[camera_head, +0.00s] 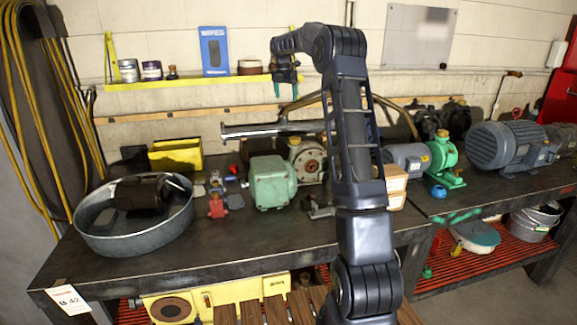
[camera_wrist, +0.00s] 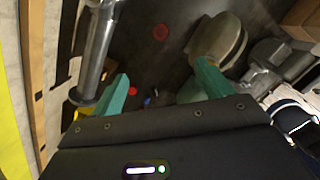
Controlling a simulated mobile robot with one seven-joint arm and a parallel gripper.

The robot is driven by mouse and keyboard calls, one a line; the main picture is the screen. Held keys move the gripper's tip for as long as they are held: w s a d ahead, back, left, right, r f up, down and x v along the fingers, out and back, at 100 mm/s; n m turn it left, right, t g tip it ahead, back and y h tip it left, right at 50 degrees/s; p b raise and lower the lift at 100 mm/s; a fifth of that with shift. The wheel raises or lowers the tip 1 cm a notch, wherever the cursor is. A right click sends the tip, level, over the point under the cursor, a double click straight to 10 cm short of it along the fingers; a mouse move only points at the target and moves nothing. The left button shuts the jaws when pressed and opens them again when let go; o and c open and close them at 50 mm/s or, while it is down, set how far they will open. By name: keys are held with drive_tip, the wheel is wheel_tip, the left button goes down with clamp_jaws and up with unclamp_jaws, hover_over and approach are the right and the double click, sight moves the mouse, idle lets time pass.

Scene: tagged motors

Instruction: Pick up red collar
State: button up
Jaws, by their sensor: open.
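A round red piece (camera_wrist: 161,32), which looks like a collar, lies on the dark bench top in the wrist view. It sits between a metal pipe (camera_wrist: 95,50) and a round pump flange (camera_wrist: 220,38). I cannot make it out in the head view, where the pump and my arm cover that area. A smaller red piece (camera_wrist: 131,91) shows lower in the wrist view, near small blue parts. My gripper (camera_head: 287,78) is high above the back of the bench, by the yellow shelf. Its teal fingers (camera_wrist: 161,90) are spread and empty.
The pump (camera_head: 306,160), a green motor (camera_head: 270,183) and the long pipe (camera_head: 265,130) crowd the bench back. A round metal pan (camera_head: 130,247) holds a dark motor at left. A yellow bin (camera_head: 176,155) stands behind. The bench's front strip (camera_head: 240,250) is clear.

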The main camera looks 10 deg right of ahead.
drive_tip(key=shift+n, duration=0.3)
drive_tip(key=w+f, duration=0.1)
drive_tip(key=f, duration=1)
drive_tip(key=d+f, duration=0.1)
drive_tip(key=f, duration=1.1)
drive_tip(key=w+f, duration=0.1)
drive_tip(key=f, duration=1)
drive_tip(key=shift+w+d+f, duration=0.3)
drive_tip(key=shift+d, duration=0.1)
drive_tip(key=c, duration=1.3)
drive_tip(key=shift+r, duration=0.1)
